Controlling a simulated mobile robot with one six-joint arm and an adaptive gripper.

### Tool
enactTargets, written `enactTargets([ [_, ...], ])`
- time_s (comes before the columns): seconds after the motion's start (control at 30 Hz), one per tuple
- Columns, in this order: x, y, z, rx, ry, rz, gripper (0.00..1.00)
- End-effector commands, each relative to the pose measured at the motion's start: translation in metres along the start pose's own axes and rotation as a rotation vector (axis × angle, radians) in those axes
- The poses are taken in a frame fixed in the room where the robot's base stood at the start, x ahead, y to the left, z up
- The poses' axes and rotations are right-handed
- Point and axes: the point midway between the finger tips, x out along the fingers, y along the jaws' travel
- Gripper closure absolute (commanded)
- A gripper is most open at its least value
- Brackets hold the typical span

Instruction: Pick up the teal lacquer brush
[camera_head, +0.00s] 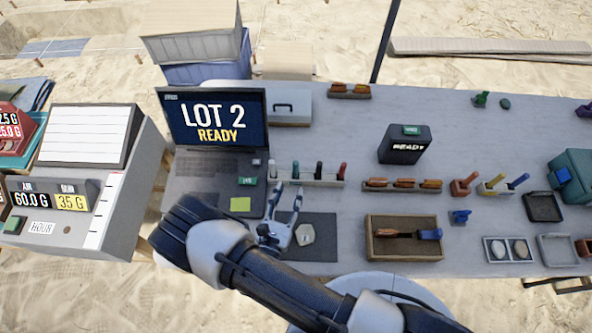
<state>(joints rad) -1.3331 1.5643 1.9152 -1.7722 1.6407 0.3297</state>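A low rack (315,182) behind the dark mat holds several upright handled tools. One of them has a green-teal handle (295,170) and may be the teal lacquer brush, but its working end is hidden and I cannot be sure.
A pale stone-like piece (305,235) lies on the dark mat (321,255). A laptop (213,125) stands left of the rack. The table between rack and black box (404,145) is clear.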

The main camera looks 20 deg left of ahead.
Motion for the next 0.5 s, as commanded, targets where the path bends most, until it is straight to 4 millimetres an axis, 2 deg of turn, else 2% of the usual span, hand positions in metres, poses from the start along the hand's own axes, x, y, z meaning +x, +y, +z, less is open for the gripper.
enactTargets([
  [0.03, 0.012, -0.001, -0.001, 0.003, -0.001, -0.007, 0.61],
  [0.13, 0.029, -0.001, -0.001, 0.002, 0.000, -0.006, 0.61],
  [0.37, 0.045, 0.001, -0.001, 0.002, -0.001, -0.002, 0.61],
  [0.5, 0.063, 0.004, -0.004, 0.005, -0.002, -0.005, 0.61],
])
